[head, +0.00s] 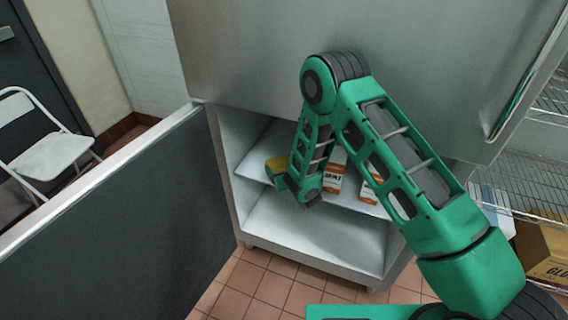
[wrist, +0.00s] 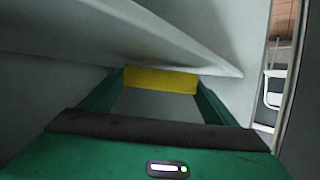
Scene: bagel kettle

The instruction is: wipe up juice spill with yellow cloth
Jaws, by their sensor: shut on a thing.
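The yellow cloth (head: 278,163) is at the left side of the middle shelf inside an open cabinet, in the head view. My gripper (head: 274,172) is shut on it there. In the wrist view the cloth (wrist: 160,80) shows as a flat yellow block between the two green fingers of my gripper (wrist: 160,88). I cannot tell whether the cloth touches the shelf.
Orange-and-white boxes (head: 334,182) stand on the middle shelf (head: 350,204), right of my gripper. The cabinet's dark door (head: 130,230) stands open at the left. The lower compartment (head: 315,235) looks empty. A white chair (head: 50,150) is at far left, a wire rack (head: 525,175) at right.

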